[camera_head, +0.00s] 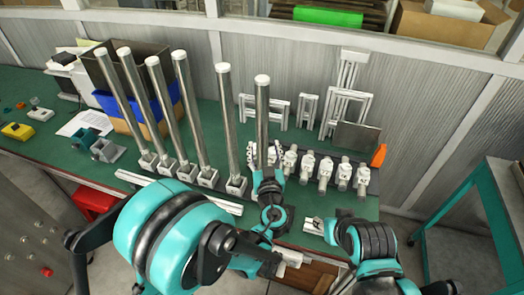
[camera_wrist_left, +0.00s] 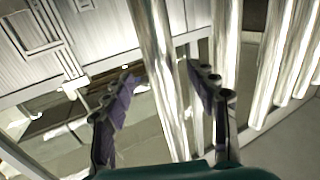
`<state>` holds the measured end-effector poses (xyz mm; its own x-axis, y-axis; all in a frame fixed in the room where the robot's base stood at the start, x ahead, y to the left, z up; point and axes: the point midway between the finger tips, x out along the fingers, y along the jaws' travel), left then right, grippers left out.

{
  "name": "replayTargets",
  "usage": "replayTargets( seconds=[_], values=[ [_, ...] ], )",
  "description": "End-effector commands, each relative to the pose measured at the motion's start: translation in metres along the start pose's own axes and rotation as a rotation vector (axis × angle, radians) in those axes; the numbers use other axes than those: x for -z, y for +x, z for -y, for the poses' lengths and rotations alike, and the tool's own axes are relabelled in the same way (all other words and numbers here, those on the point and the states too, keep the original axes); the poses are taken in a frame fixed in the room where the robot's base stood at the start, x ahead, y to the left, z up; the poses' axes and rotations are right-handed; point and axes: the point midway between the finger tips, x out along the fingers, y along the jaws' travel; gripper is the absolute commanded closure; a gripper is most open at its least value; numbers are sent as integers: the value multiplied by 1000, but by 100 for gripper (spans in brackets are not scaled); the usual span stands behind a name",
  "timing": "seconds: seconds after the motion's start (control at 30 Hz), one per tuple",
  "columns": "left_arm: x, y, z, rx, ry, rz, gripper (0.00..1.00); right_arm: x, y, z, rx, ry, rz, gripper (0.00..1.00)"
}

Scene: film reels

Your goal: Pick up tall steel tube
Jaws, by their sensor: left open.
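Short metal fittings (camera_head: 307,165) stand in a row right of the gripper. Aluminium frames (camera_head: 345,95) and a dark plate (camera_head: 356,138) are behind them. A blue bin (camera_head: 140,106) is behind the left tubes. A pale rail (camera_head: 150,180) lies along the front.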

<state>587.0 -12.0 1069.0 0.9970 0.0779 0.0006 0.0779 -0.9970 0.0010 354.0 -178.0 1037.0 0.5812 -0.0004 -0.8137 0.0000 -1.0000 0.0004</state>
Motion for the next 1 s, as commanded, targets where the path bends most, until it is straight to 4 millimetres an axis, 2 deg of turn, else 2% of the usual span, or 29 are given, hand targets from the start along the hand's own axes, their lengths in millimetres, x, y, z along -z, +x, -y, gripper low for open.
replayTargets(
  seconds=[0.23, 0.53, 0.57, 0.77, 1.0],
  values=[
    [2, 37, 3, 2, 1, 1, 42, -4, 6, 0, 0, 0, 0, 60],
    [3, 43, 3, 1, 1, 1, 42, -4, 6, 0, 0, 0, 0, 60],
    [3, 43, 3, 1, 1, 1, 47, -4, 6, 0, 0, 0, 0, 60],
    [3, 43, 3, 1, 1, 1, 100, -4, 6, 0, 0, 0, 0, 60],
    [4, 43, 3, 1, 1, 1, 100, -4, 6, 0, 0, 0, 0, 60]
  ],
)
